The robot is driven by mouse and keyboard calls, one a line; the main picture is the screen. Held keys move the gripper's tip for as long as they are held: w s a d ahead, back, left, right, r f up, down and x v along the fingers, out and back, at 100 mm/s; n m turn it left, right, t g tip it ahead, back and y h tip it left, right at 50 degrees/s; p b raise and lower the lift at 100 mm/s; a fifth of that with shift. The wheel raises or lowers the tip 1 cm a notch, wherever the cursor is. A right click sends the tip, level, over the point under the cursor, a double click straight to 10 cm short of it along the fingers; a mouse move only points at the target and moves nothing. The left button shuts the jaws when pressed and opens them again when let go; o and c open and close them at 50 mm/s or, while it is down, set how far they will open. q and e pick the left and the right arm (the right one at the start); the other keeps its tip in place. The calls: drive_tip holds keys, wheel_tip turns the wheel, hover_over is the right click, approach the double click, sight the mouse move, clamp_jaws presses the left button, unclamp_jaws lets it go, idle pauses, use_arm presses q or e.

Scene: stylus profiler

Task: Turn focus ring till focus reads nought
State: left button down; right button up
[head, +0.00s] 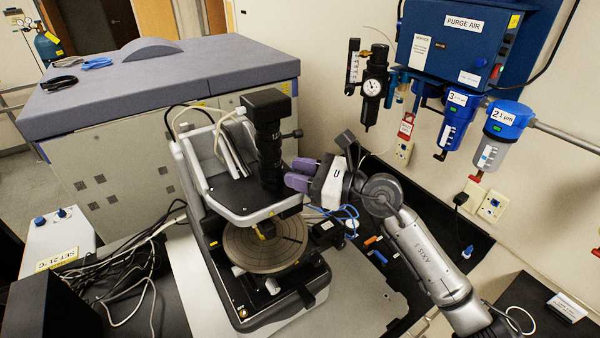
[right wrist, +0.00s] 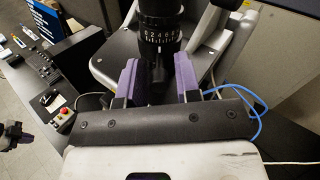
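The profiler's black upright optics tube (head: 268,140) stands over the round stage. In the right wrist view the focus ring (right wrist: 160,32) is a black band with white numerals, 0 2 4 6 8, and tick marks; its exact reading is too small to tell. My right gripper (head: 286,172) reaches in from the right at the tube. In the right wrist view its purple fingers (right wrist: 158,80) are apart, one each side of the tube below the numerals; contact is not clear. A purple-tipped gripper at the lower left edge, seemingly my left one (right wrist: 14,134), shows small and blurred.
The round stage (head: 245,246) lies below the tube. A blue cable (head: 345,212) loops by my right gripper. Purge-air filters (head: 497,130) hang on the right wall. A large grey-blue cabinet (head: 170,85) stands behind. Loose cables (head: 125,275) lie at left.

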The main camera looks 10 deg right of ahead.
drive_tip(key=shift+o, duration=0.9)
drive_tip(key=shift+d, duration=0.15)
drive_tip(key=b+v, duration=0.4)
drive_tip(key=v, duration=0.9)
drive_tip(key=shift+s+d+b, duration=0.2)
drive_tip(key=shift+b, duration=0.1)
